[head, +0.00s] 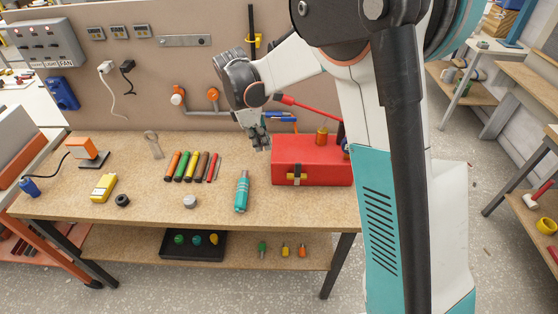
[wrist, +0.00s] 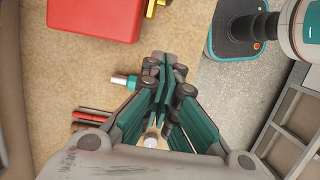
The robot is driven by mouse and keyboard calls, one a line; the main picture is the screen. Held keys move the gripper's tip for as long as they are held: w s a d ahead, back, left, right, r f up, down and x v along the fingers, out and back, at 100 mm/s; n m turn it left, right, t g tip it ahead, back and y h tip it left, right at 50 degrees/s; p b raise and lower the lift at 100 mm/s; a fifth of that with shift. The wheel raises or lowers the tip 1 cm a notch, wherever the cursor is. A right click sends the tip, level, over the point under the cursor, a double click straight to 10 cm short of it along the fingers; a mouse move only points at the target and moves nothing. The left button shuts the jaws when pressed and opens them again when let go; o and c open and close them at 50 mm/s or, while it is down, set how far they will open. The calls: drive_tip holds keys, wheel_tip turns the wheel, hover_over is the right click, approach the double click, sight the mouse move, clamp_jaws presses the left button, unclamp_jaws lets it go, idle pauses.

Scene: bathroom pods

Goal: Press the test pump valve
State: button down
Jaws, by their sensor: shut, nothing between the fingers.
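The test pump is a red box (head: 312,155) near the right end of the workbench. A red lever slopes above the box. My gripper (head: 262,146) is shut and empty, pointing down just left of the box and apart from the valve. In the wrist view, the closed fingertips (wrist: 160,62) are below the red box (wrist: 95,18). The yellow valve (wrist: 153,8) shows at the top edge there, partly cut off.
A teal tool (head: 242,190) lies on the bench, partly behind my fingers in the wrist view (wrist: 122,82). Several coloured tubes (head: 191,166), a grey disc (head: 190,202) and a yellow meter (head: 103,187) lie further left. The bench front (head: 220,222) is mostly clear.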

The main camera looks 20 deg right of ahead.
sight(298, 175)
drive_tip(key=s+d+f+b, duration=0.2)
drive_tip(key=d+f, duration=0.4)
drive_tip(key=f, duration=0.3)
drive_tip(key=shift+f, duration=0.3)
drive_tip(key=shift+d+r, duration=0.1)
drive_tip(key=shift+d, duration=0.05)
drive_tip(key=shift+s+d+r+y, duration=0.1)
drive_tip(key=shift+d+y, duration=0.1)
drive_tip(key=shift+y, duration=0.1)
